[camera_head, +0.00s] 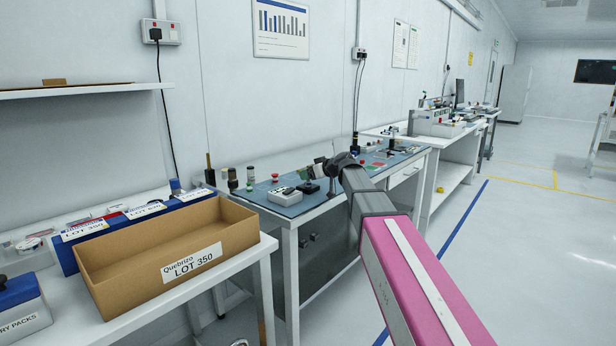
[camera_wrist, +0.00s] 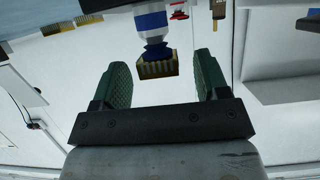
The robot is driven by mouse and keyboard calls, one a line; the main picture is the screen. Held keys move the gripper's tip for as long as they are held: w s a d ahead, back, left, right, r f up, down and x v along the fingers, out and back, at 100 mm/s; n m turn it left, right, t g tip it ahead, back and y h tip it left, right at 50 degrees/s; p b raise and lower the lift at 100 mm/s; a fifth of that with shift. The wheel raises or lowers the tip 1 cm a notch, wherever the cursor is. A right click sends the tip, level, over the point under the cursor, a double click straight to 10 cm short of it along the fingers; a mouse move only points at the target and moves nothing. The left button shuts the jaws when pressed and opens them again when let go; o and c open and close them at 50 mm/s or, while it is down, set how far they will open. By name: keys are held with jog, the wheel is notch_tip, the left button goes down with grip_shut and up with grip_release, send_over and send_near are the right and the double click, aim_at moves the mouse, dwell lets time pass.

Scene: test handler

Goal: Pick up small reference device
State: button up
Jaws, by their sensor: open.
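My gripper (camera_head: 304,173) hangs over the blue-topped bench at the end of my arm. In the wrist view its two green fingers (camera_wrist: 163,80) are spread wide with nothing held between them. A small grey box-like device (camera_head: 285,197) with dark parts on top sits on the mat's near left part, below and left of my gripper. A small black device (camera_head: 308,187) is just right of it. I cannot tell for certain which is the small reference device. In the wrist view a blue-and-white brush-like thing (camera_wrist: 152,22) with golden bristles shows beyond the fingers, apart from them.
The bench's blue mat (camera_head: 325,197) holds several small items. Brush-like things (camera_head: 232,180) stand at its left end. A cardboard box (camera_head: 120,262) labelled LOT 350 stands on the white table at left. Open floor (camera_head: 530,240) lies at right.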

jog(key=c, duration=1)
